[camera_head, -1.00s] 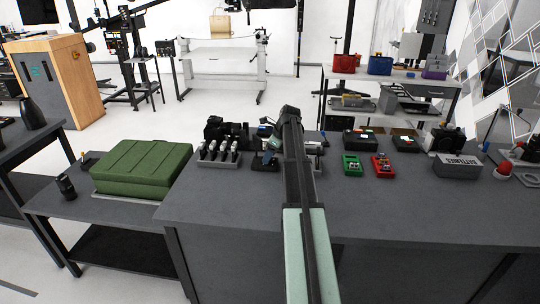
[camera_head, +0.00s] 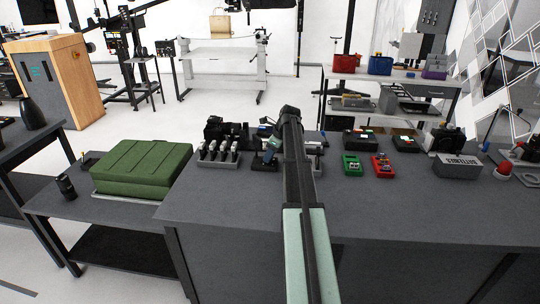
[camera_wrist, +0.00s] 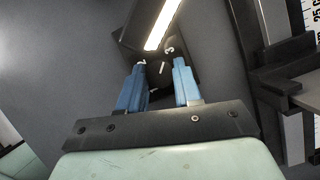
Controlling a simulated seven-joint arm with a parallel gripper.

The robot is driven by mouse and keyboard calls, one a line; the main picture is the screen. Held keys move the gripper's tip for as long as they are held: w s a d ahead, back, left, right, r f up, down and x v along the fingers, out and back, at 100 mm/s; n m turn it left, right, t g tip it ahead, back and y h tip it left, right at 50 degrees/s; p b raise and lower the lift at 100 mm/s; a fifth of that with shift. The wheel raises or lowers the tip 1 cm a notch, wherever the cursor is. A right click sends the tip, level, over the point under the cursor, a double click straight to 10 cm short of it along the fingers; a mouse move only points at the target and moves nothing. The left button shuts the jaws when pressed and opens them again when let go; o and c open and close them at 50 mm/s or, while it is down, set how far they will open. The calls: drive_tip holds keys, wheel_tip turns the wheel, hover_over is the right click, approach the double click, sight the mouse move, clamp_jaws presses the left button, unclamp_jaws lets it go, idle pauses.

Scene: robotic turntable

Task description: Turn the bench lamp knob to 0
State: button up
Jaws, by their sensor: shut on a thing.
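In the wrist view, the bench lamp is a dark body with a lit white strip (camera_wrist: 163,25). Its round black knob (camera_wrist: 160,74) has a short white mark, and white numerals 1, 2 and 3 show around it. My gripper (camera_wrist: 160,66) has its blue fingers shut on the knob, one on each side. The mark lies slantwise, towards the side of the 3. The 0 is not visible. In the head view, my gripper (camera_head: 268,156) is low over the bench, and my arm and wrist hide most of the lamp and the knob.
A rack of several grey-topped tools (camera_head: 218,152) stands just left of my gripper. A green case (camera_head: 143,167) is on the lower left table. The bench front is clear.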

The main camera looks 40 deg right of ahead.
drive_tip(key=shift+n, duration=0.3)
drive_tip(key=n+g, duration=0.1)
drive_tip(key=n, duration=0.1)
drive_tip(key=n+y, duration=0.1)
drive_tip(key=n, duration=0.2)
drive_tip(key=shift+w+d+n+g+y, duration=0.2)
drive_tip(key=shift+n+g+y, duration=0.1)
drive_tip(key=shift+g, duration=0.1)
drive_tip(key=n+g, duration=0.2)
drive_tip(key=n, duration=0.3)
drive_tip(key=shift+n, duration=0.7)
drive_tip(key=o, duration=1)
drive_tip(key=shift+o, duration=0.2)
drive_tip(key=v, duration=0.7)
drive_tip(key=shift+w+r, duration=0.2)
drive_tip(key=shift+r, duration=0.05)
